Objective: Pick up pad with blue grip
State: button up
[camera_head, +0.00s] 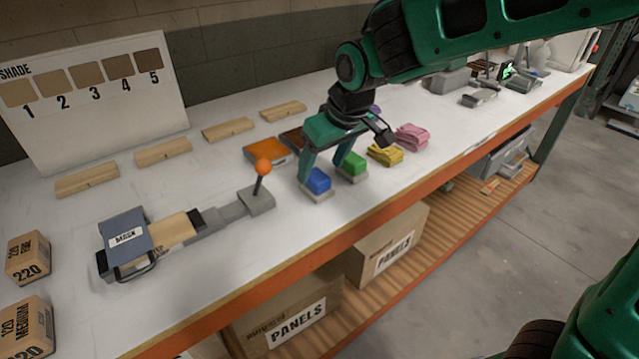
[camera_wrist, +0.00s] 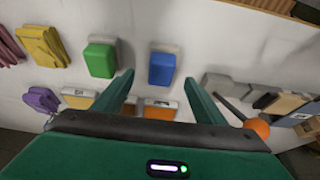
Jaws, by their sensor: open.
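The pad with the blue grip (camera_head: 317,180) lies on the white bench top near its front edge, a blue block on a light grey base. It also shows in the wrist view (camera_wrist: 162,68), in line with the gap between my fingertips. My gripper (camera_head: 324,164) is open and empty, with its fingers pointing down by the blue and green pads. In the wrist view the fingers (camera_wrist: 157,79) stand to either side of the blue pad's lower part; I cannot tell the remaining height.
A pad with a green grip (camera_head: 352,165) lies close to the right of the blue one. Yellow (camera_head: 385,154) and pink (camera_head: 411,137) folded cloths lie farther right. An orange-knobbed lever (camera_head: 263,168) stands to the left.

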aim_at(318, 175)
jog(key=shift+x, duration=3.05)
jog(key=c, duration=1.1)
